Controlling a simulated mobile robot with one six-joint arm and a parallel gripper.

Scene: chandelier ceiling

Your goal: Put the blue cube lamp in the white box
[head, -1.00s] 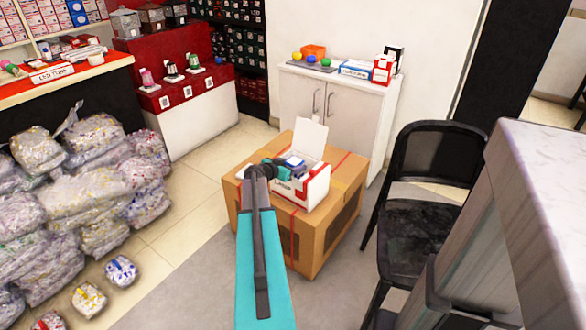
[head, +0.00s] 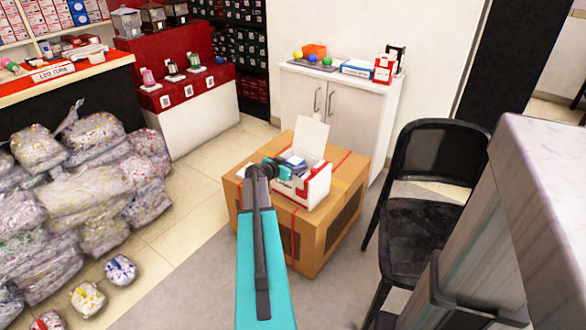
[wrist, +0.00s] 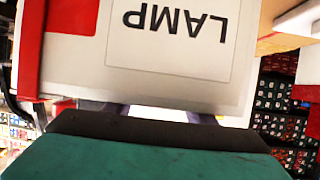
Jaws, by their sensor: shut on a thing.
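The white box (head: 316,186), with red trim and its lid up, stands on a brown cardboard carton. It shows very close in the wrist view (wrist: 85,75), where its printed word LAMP is upside down. My gripper (head: 284,171) is at the box's left side, by its open top. In the wrist view, a pale bluish strip of the cube lamp (wrist: 160,113) shows between the dark finger edge and the box wall. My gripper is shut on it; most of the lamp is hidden. Small blue and white parts show in the box opening in the head view, too small to make out.
A black chair (head: 428,205) and a pale counter (head: 545,170) stand to the right. A white cabinet (head: 345,115) is behind. Bagged goods (head: 85,185) are piled left. Some floor is free between the bags and carton.

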